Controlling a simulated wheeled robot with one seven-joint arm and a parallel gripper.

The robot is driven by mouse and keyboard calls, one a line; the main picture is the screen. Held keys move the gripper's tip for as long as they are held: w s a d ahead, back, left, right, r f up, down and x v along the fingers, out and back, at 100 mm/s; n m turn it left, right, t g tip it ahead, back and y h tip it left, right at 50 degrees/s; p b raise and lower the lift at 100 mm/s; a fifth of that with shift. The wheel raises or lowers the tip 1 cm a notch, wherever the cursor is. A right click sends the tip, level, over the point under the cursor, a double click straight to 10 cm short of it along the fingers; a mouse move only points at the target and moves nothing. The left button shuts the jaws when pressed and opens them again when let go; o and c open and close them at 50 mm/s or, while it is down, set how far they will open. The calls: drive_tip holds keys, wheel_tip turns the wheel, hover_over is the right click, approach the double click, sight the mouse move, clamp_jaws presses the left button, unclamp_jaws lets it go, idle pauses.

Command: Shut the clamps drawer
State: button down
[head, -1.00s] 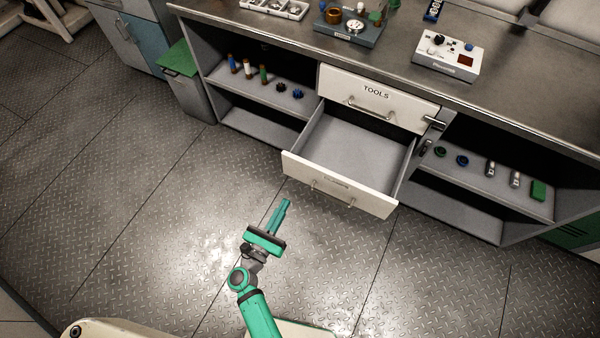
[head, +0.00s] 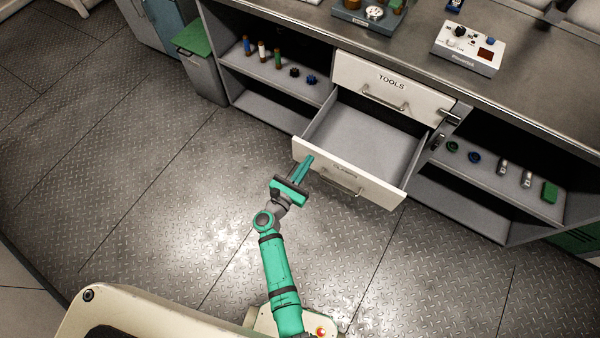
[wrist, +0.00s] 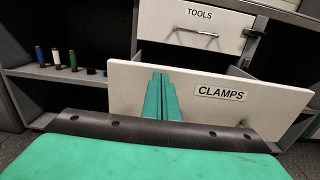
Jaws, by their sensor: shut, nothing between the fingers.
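The clamps drawer (head: 376,187) is pulled far out below the tools drawer and looks empty inside. Its white front also shows in the wrist view (wrist: 270,102), with the label CLAMPS right of the fingers. A bar handle (head: 340,187) is on its front. My gripper (head: 309,159) is shut and empty, at the left part of the drawer front. In the wrist view the green fingers (wrist: 160,78) overlap the front, left of the label. I cannot tell whether the fingertips touch it.
The tools drawer (head: 392,84) above is shut. A latch-like handle (head: 450,116) sticks out right of it. Open shelves with small bottles (head: 262,50) are at left, and shelves with several small parts are at right. A green-lidded bin (head: 202,65) stands at far left. The floor in front is clear.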

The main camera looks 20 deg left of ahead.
drive_tip(key=shift+x, duration=0.85)
drive_tip(key=shift+w, duration=0.15)
